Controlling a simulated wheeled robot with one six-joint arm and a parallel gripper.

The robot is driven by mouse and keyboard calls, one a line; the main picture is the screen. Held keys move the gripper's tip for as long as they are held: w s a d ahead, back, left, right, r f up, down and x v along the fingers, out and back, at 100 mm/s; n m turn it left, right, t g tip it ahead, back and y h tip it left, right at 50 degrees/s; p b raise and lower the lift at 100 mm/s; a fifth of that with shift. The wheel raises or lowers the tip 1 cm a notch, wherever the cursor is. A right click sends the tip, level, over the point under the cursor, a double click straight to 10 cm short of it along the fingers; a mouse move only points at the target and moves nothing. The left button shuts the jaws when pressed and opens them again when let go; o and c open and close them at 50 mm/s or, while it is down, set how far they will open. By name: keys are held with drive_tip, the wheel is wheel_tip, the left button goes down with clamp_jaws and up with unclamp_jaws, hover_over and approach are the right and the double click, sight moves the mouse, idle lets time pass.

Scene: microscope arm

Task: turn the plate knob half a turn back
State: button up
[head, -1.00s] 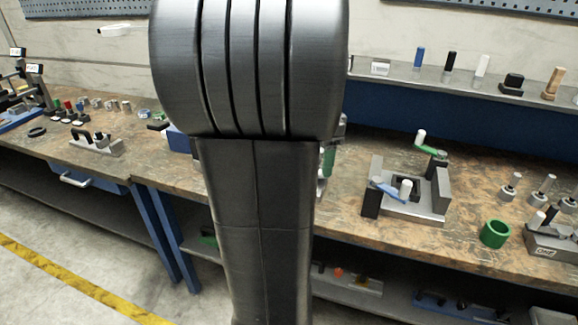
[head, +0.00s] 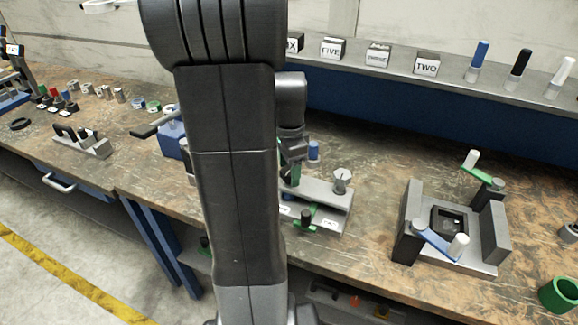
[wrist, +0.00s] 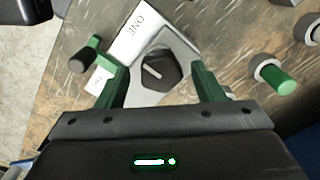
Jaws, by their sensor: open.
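In the wrist view a black, many-sided knob (wrist: 160,72) with a white line across its top sits on a light grey plate (wrist: 185,50). My gripper (wrist: 160,80) is open, with one green finger on each side of the knob and a gap showing on both sides. I cannot tell how far down the fingers reach beside it. In the head view my arm hides most of the gripper; a green finger (head: 291,178) shows above the grey plate (head: 326,192). The black knob is hidden there.
A green lever with a black grip (wrist: 84,56) lies close to the left finger in the wrist view. A white label reading ONE (wrist: 138,33) is beyond the knob. A green-capped cylinder (wrist: 280,79) stands to the right. A grey fixture (head: 488,257) with blue and green cranks stands right.

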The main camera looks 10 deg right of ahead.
drive_tip(key=c, duration=1)
